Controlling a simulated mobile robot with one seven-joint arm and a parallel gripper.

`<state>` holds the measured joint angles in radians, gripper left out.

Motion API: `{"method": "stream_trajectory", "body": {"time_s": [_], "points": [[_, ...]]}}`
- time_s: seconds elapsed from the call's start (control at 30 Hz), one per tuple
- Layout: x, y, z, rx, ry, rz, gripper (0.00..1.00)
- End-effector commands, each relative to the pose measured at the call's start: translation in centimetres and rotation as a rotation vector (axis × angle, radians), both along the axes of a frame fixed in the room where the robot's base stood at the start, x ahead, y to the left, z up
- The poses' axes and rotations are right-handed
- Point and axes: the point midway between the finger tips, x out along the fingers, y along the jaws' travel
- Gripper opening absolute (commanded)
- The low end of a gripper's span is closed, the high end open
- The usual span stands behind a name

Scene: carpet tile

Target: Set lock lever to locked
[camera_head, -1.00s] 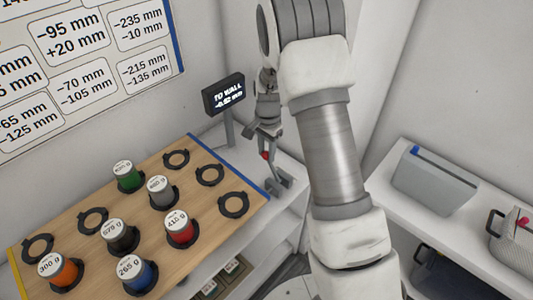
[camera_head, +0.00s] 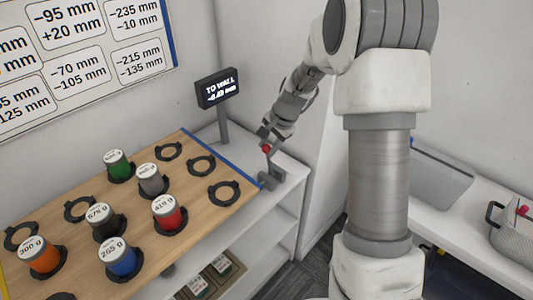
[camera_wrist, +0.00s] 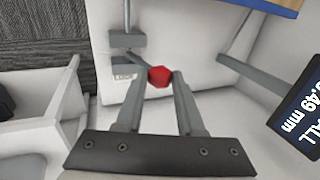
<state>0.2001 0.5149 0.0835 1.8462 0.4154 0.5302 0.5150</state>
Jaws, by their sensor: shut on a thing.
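The lock lever is a grey arm with a red knob (camera_head: 266,149), on a grey bracket (camera_head: 272,181) at the right end of the wooden board. The lever stands roughly upright in the head view. My gripper (camera_head: 267,139) reaches down to the knob from above. In the wrist view my gripper (camera_wrist: 160,79) has its two fingers on either side of the red knob (camera_wrist: 160,76), shut on it. The lever's lower part shows beyond the fingers, beside grey blocks (camera_wrist: 126,42). No locked or unlocked marking is readable.
The wooden board (camera_head: 125,205) with labelled cylinders and empty black rings lies left of the lever. Walls close in behind. A grey bin (camera_head: 440,175) stands on the right shelf.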

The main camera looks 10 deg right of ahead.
Motion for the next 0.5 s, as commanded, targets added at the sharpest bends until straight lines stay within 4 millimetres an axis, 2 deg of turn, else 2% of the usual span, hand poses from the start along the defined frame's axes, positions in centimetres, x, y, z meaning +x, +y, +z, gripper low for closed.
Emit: {"method": "stream_trajectory", "body": {"time_s": [0.03, 0.3, 0.5], "points": [[-0.1, -0.3, -0.5, 0.014, -0.024, -0.005, 0.0], [-1.5, -1.3, -0.5, 0.101, -0.153, -0.008, 0.0], [-2.7, -1.9, -0.5, 0.094, -0.144, -0.001, 0.0]]}}
